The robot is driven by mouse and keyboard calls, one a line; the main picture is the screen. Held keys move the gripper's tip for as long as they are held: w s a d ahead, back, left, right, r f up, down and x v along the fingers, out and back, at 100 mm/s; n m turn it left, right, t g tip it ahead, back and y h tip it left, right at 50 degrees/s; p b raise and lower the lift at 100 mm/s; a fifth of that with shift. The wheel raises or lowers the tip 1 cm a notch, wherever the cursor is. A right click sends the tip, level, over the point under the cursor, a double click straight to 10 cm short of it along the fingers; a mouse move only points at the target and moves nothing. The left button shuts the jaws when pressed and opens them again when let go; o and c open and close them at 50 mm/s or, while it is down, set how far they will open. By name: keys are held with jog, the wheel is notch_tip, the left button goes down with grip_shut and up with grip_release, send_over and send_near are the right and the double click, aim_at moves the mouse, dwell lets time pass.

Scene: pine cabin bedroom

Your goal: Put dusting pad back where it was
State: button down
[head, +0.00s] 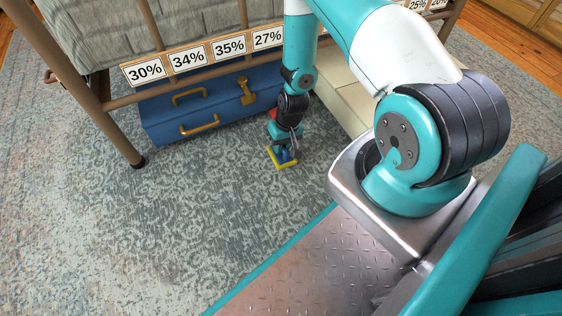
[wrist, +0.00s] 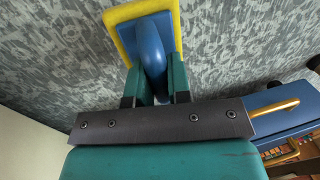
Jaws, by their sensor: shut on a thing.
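The dusting pad (head: 282,158) has a yellow base and a blue handle. It is low over the patterned rug, in front of the bed, and I cannot tell whether it touches the rug. My gripper (head: 286,143) points down and is shut on the pad's blue handle. In the wrist view the pad (wrist: 127,37) shows at the top, with its blue handle between the two teal fingers of my gripper (wrist: 156,88). Part of the handle is hidden by the fingers.
A blue trunk (head: 215,110) with gold handles lies under the bed, left of my gripper. A cream box (head: 342,103) stands to the right. Percentage labels (head: 188,59) line the bed rail (head: 127,102) above. The rug (head: 190,210) is clear in front and at left.

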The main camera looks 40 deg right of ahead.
aim_at(281, 156)
jog(key=shift+f+b, duration=1.4)
jog(key=shift+f, duration=1.35)
jog(key=shift+f, duration=0.2)
jog(key=c, duration=1.1)
grip_release()
jog(key=shift+o, duration=0.2)
jog(key=shift+r, duration=0.1)
